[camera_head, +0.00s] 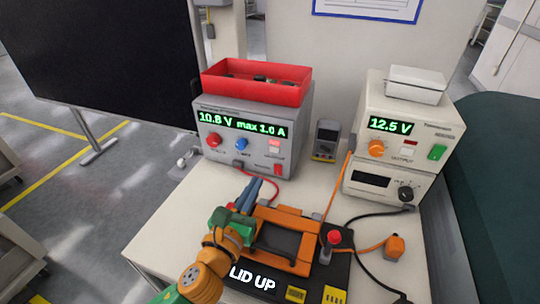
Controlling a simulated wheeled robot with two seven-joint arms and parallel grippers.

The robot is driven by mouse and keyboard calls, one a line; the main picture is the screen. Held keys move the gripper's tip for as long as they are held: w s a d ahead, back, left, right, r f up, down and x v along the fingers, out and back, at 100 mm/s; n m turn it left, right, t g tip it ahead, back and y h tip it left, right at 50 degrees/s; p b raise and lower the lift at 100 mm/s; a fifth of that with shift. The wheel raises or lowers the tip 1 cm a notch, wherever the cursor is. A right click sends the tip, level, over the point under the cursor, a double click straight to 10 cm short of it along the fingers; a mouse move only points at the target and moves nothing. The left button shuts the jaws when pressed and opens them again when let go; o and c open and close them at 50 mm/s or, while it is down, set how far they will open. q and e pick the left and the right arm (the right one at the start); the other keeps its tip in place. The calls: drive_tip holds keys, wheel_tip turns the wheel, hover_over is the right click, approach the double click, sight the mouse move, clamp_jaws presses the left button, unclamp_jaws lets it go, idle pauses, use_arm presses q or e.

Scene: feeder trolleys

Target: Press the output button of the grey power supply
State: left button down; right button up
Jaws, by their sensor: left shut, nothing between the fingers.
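The grey power supply (222,150) stands at the back left of the table, its display reading 10.8 V max 1.0 A. Its front has a red knob (214,140), a blue knob (241,144), a pale pinkish button (274,146) and a red switch (278,169) low at the right. The labels are too small to read, so I cannot confirm which is the output button. My left gripper (258,185) is shut and empty, in front of and below the supply's right half, apparently apart from the buttons. My right gripper is not in view.
A red tray (256,94) sits on the grey supply. A cream supply (367,127) showing 12.5 V stands at the right on another unit (371,198). A fixture (290,213) marked LID UP, a red-topped button (333,238) and cables occupy the front. A handheld meter (326,140) stands between the supplies.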

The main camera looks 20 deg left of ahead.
sight(274, 150)
use_arm(q)
drive_tip(key=w, duration=1)
drive_tip(key=shift+w+d+p, duration=0.2)
drive_tip(key=shift+p, duration=0.1)
